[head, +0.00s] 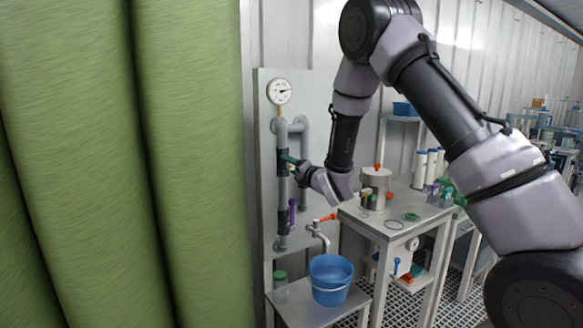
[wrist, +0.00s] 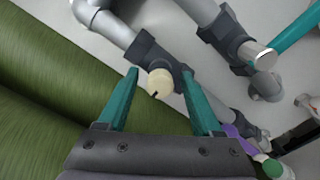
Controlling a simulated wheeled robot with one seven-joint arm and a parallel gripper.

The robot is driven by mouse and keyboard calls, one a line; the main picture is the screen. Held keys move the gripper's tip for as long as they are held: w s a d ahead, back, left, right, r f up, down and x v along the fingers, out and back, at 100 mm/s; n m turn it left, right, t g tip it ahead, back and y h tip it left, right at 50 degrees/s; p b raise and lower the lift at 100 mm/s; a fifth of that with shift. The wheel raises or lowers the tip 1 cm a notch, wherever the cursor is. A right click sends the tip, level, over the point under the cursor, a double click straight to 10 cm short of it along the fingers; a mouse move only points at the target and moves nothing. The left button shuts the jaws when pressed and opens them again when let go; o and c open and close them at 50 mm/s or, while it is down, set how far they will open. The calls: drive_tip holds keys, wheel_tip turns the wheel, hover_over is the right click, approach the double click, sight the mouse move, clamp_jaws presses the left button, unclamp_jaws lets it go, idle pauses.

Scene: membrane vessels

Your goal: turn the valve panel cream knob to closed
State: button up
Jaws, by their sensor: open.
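The cream knob (wrist: 160,82) is a round pale disc on a dark grey valve body on the grey pipe, with a dark notch at its lower left edge in the wrist view. My gripper (wrist: 160,74) is open, with one teal finger on each side of the knob. A gap shows between each finger and the knob; whether they touch in depth I cannot tell. In the head view my gripper (head: 287,158) is at the pipe on the valve panel (head: 265,110), and the knob is hidden there.
A gauge (head: 279,91) tops the panel. A purple handle (head: 292,211) and an orange-handled tap (head: 328,217) are below my gripper. A blue bucket (head: 331,285) stands beneath. A teal bar (wrist: 296,34) crosses the wrist view's upper right. Large green cylinders (head: 190,160) fill the left.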

clamp_jaws()
